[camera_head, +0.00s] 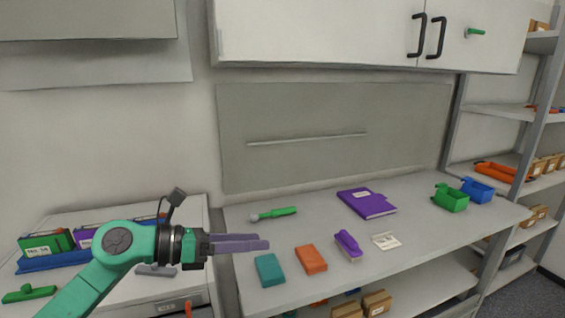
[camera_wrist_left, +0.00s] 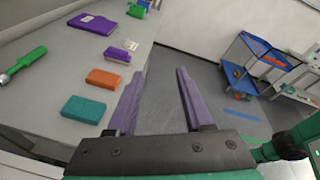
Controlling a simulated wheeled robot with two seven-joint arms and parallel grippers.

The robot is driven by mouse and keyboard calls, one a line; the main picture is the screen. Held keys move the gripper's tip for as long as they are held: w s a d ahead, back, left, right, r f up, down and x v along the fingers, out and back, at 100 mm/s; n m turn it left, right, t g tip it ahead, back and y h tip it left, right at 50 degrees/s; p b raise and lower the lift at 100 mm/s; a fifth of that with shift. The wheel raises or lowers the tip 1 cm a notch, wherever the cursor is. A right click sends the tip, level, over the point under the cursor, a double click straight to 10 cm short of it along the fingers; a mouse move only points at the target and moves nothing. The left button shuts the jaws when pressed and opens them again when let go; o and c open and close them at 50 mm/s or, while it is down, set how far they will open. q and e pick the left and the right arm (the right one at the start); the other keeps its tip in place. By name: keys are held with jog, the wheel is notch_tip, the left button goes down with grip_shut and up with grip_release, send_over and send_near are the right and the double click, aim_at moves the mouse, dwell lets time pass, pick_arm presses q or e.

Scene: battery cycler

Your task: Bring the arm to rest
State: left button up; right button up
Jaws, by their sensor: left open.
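My left arm (camera_head: 112,245) is green and comes in from the left in the head view. My left gripper (camera_head: 268,242) has purple fingers. It is held in the air in front of the bench, near the left end of its top. In the left wrist view the fingers (camera_wrist_left: 158,97) stand apart with nothing between them, and grey floor shows through the gap. My right gripper is in neither view.
On the grey bench top (camera_head: 315,222) lie a teal block (camera_head: 269,270), an orange block (camera_head: 311,259), a purple brush (camera_head: 348,245), a white card (camera_head: 386,241), a green-handled tool (camera_head: 278,213) and a purple folder (camera_head: 366,203).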

pick_arm(q)
notch_tip(320, 180, up, 5)
jog(key=w+n+t+h, duration=0.2)
jog(key=w+n+t, duration=0.1)
jog(key=n+t, duration=0.8)
jog(key=w+a+f+n+t+y, duration=0.25)
jog(key=a+n+y, duration=0.4)
jog(key=n, duration=0.55)
jog(key=s+a+f+n+g+y, duration=0.3)
jog(key=a+f+n+y, duration=0.2)
jog(key=f+n, duration=0.3)
jog(key=s+a+f+n+g+y, duration=0.3)
jog(key=a+f+n+y, duration=0.35)
jog(key=f, duration=0.45)
jog(key=s+d+f+n+g+h, duration=0.2)
jog(key=s+f+n+g, duration=0.6)
jog(key=s+f, duration=0.9)
jog(key=s+f+m+g, duration=0.3)
jog(key=f, duration=1.7)
jog(key=s+a+f+g, duration=0.1)
jog(key=s+a+f, duration=0.2)
jog(key=s+f, duration=1.2)
jog(key=s, duration=0.2)
jog(key=shift+s+a+f, duration=0.2)
jog(key=shift+s+f, duration=0.1)
jog(key=shift+f, duration=0.1)
